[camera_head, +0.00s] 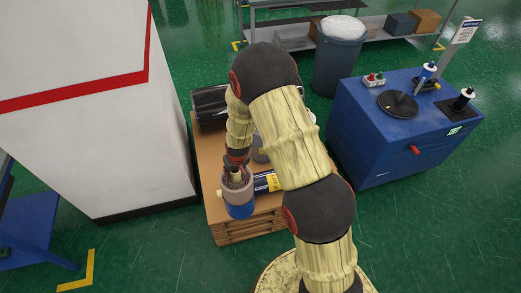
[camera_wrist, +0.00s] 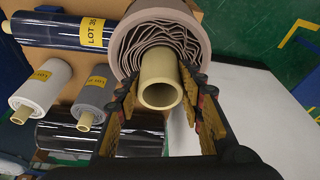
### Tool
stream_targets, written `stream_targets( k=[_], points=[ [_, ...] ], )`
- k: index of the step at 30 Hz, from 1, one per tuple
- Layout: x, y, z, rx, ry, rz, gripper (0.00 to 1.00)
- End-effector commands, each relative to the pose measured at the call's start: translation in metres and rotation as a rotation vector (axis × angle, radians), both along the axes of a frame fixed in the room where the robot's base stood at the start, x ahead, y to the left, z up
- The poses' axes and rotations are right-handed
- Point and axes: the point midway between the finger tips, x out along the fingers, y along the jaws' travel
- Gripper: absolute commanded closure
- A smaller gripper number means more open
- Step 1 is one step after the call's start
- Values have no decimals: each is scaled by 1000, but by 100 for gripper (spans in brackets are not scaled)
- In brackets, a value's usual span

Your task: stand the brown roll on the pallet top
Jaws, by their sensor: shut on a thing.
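The brown roll (camera_head: 236,184) hangs upright under my gripper (camera_head: 237,160) in the head view, with a blue band around its lower part. In the wrist view, I look down on the wound end of the brown roll (camera_wrist: 138,42), and its pale core tube sticks out. The fingers of my gripper (camera_wrist: 163,95) are shut on this core from both sides. The pallet top (camera_head: 211,165) is brown board on a wooden pallet. The roll overlaps its near left part in the picture; its bottom edge shows, but I cannot tell whether it touches the board.
On the pallet lie a navy roll (camera_wrist: 50,30) with a yellow label, a white roll (camera_wrist: 45,85), a grey roll (camera_wrist: 93,97) and a glossy black roll (camera_wrist: 75,138). A white cabinet (camera_head: 100,130) stands left, a blue bench (camera_head: 385,135) right, a grey bin (camera_head: 338,60) behind.

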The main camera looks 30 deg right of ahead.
Motion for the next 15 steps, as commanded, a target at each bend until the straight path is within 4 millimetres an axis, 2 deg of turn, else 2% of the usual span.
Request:
stream_targets(
  k=[1,8,15],
  points=[
    [5,0,12,-1,-3,2,100],
    [25,-1,54,-2,-4,17,100],
    [61,-1,132,-2,-7,55,100]
  ],
)
